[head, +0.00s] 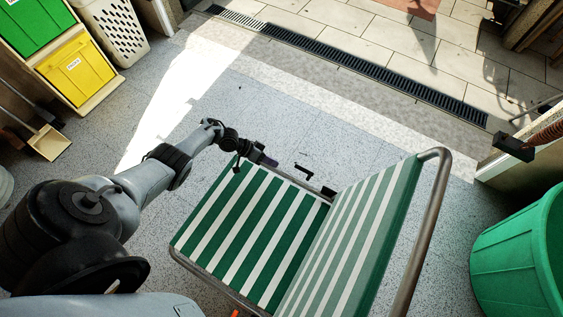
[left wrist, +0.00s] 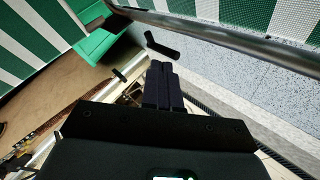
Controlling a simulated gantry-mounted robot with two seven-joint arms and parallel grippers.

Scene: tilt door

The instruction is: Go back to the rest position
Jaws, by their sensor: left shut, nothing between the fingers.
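My left gripper (head: 268,160) reaches in from the left in the head view, over the far edge of a green-and-white striped chair (head: 232,225). Its dark fingers also show in the left wrist view (left wrist: 163,88), pressed together with nothing between them. The chair's metal frame tube (left wrist: 220,38) crosses the top of the left wrist view, beyond the fingertips. I cannot tell whether the gripper touches the chair. My right gripper is in neither view.
A green bin (head: 520,255) stands at the right. A yellow bin (head: 75,68) sits in a rack at the upper left, near a white perforated basket (head: 112,30). A drain grate (head: 350,72) crosses the floor.

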